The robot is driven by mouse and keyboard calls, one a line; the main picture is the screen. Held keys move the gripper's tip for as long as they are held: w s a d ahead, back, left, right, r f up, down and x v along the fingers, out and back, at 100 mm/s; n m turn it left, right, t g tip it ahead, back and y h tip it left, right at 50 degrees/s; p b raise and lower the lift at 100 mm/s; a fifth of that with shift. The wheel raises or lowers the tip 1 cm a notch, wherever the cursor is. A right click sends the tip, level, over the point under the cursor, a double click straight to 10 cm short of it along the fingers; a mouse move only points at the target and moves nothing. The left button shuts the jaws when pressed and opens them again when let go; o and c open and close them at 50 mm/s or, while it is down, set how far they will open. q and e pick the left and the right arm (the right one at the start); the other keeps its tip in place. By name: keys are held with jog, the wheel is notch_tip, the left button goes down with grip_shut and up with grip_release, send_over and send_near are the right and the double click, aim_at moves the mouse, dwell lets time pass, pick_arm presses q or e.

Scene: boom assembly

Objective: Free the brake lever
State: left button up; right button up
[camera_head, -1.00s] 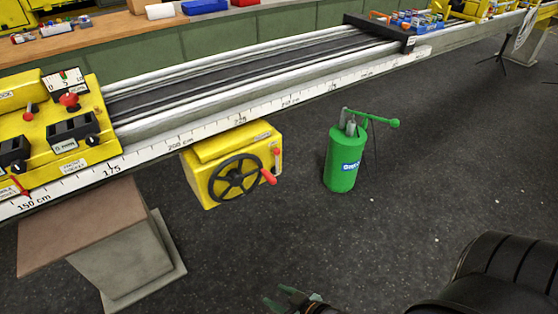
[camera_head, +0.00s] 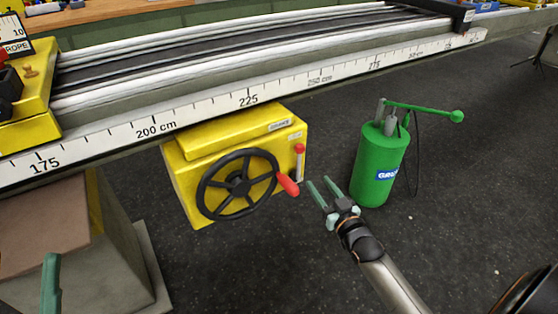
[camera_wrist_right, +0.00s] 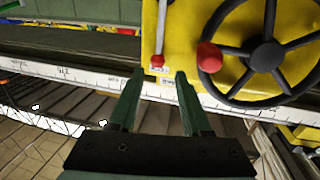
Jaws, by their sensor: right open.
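The brake lever (camera_head: 299,160) is a short grey lever with a red knob on the right side of the yellow winch box (camera_head: 200,142). It also shows in the right wrist view (camera_wrist_right: 161,28), its red end just beyond my fingertips. My right gripper (camera_head: 320,181) is open and empty, close to the lever's right and a little below it. In the right wrist view the lever lines up with the gap between the fingers (camera_wrist_right: 160,73), apart from them. A green piece of what looks like my left gripper (camera_head: 50,286) shows at the lower left edge; its fingertips cannot be made out.
A black handwheel (camera_head: 238,184) with a red handle (camera_head: 288,185) is on the box, left of the lever. A green canister (camera_head: 378,165) with a pump arm stands to the right. The white scaled rail (camera_head: 210,120) runs above. Dark floor lies open below.

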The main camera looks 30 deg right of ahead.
aim_at(300, 155)
jog(key=w+b, duration=0.1)
jog(key=w, duration=0.2)
jog(key=w+d+b, duration=0.1)
jog(key=w+b, duration=0.1)
jog(key=w, duration=0.2)
jog(key=w+b, duration=0.1)
jog(key=w, duration=0.3)
jog(key=shift+w+d, duration=0.2)
jog(key=shift+d, duration=0.05)
pick_arm(q)
jog(key=shift+n, duration=0.4)
jog(key=shift+d+f+b, duration=0.2)
jog(key=shift+f+b, duration=0.1)
jog(key=shift+f, duration=2.1)
pick_arm(e)
jog(key=shift+w+d+r, duration=0.1)
jog(key=shift+w, duration=0.45)
grip_shut()
